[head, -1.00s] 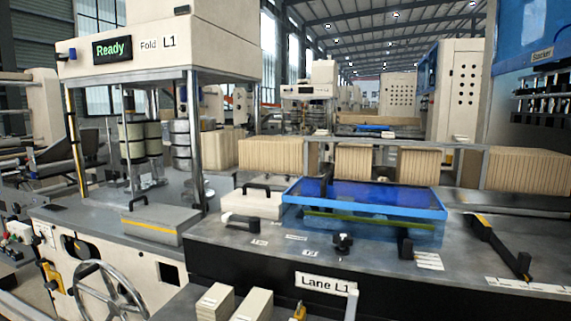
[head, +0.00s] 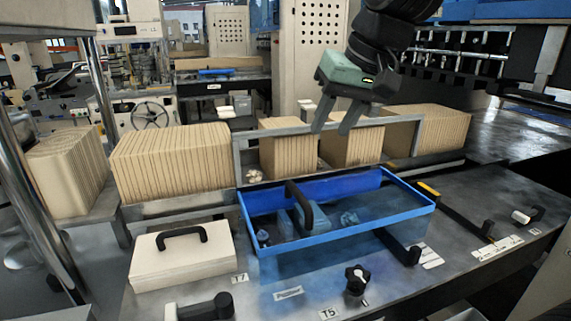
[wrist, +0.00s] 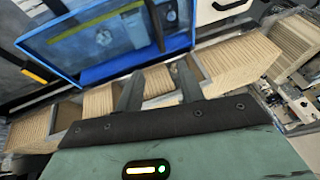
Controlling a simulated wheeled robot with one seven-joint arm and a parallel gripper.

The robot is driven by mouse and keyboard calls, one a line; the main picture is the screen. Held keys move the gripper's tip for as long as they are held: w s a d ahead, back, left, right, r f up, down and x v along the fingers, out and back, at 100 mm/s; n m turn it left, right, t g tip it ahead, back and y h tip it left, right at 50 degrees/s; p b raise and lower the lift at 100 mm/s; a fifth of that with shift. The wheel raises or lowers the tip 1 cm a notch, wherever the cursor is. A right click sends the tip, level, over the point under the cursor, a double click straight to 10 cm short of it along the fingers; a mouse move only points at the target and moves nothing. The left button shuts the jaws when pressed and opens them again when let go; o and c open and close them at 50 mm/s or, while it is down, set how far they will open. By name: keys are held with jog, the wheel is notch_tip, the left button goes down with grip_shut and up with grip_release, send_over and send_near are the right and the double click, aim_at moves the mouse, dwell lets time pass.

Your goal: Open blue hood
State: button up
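The blue hood (head: 345,232) is a see-through cover with a bright blue frame on the grey machine top, right of centre in the head view. It looks down and shut, with dark parts showing through it. A black arched handle (head: 299,204) stands at its left part. The hood also fills the upper left of the wrist view (wrist: 48,58), with the handle (wrist: 155,25) near its right end. My gripper (head: 331,130) is above and behind the hood, over the cardboard stacks, apart from the handle. Its two fingers (wrist: 158,88) are spread and empty.
Several upright cardboard stacks (head: 170,160) stand behind the hood, with a grey metal rail frame (head: 236,150) among them. A cream lid with a black handle (head: 180,262) lies left. A black knob (head: 356,280) is in front. A yellow-tipped black bar (head: 455,210) lies right.

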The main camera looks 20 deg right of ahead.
aim_at(299, 191)
jog(key=p+x, duration=0.3)
jog(key=x, duration=1.4)
jog(key=shift+d+f, duration=0.15)
jog(key=shift+c, duration=0.4)
grip_shut()
